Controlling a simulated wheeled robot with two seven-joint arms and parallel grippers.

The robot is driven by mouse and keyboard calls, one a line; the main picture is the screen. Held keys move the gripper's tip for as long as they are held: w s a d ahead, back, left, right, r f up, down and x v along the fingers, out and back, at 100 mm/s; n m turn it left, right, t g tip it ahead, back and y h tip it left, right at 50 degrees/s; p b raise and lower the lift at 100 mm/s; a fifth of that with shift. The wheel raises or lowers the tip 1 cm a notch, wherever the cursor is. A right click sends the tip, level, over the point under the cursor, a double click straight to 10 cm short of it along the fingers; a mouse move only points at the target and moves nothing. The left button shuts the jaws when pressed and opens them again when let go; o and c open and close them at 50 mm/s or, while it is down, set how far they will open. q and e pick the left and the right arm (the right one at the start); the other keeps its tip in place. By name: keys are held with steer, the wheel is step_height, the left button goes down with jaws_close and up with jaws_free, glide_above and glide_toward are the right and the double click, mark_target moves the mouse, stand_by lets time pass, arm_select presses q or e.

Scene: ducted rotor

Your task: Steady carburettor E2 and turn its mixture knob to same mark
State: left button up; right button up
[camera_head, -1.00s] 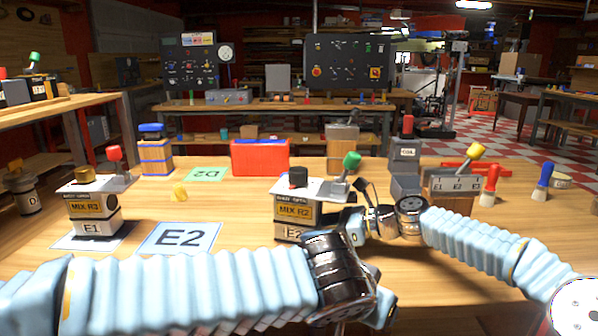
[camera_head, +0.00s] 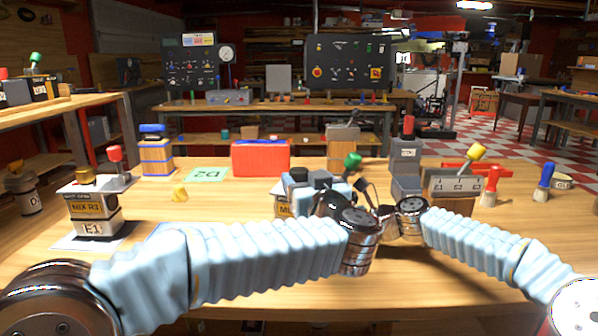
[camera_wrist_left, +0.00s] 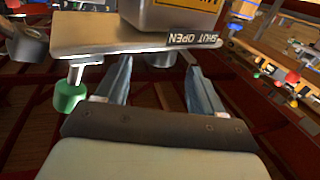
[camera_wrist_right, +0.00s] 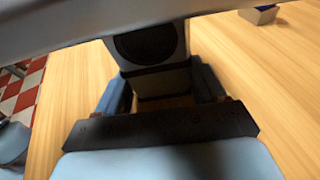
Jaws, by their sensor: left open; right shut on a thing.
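Carburettor E2 (camera_head: 282,209) stands on the bench, mostly hidden behind my left arm. Its black mixture knob (camera_head: 298,174) shows beside my left gripper (camera_head: 315,180). In the left wrist view, upside down, the open fingers (camera_wrist_left: 158,85) point at the top plate (camera_wrist_left: 130,38), with the knob (camera_wrist_left: 160,61) between them; contact is not clear. A green-tipped lever (camera_head: 353,160) is beside it. My right gripper (camera_wrist_right: 165,95) is shut on the lower body of E2 (camera_wrist_right: 160,80). Carburettor E1 (camera_head: 95,215), with a brass knob (camera_head: 85,176) and red lever, stands at left.
A D2 card (camera_head: 206,174), a yellow piece (camera_head: 179,193) and a red box (camera_head: 260,158) lie behind. A block with a yellow-tipped lever (camera_head: 450,190) and red and blue brushes stand right. My left arm hides the E2 card. The bench's right front is clear.

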mark_target(301, 174)
arm_select(q)
steer(key=x, duration=0.5)
steer(key=shift+w+a, duration=0.1)
steer(key=shift+w, duration=0.2)
steer(key=c, duration=0.9)
steer(key=shift+c, duration=0.2)
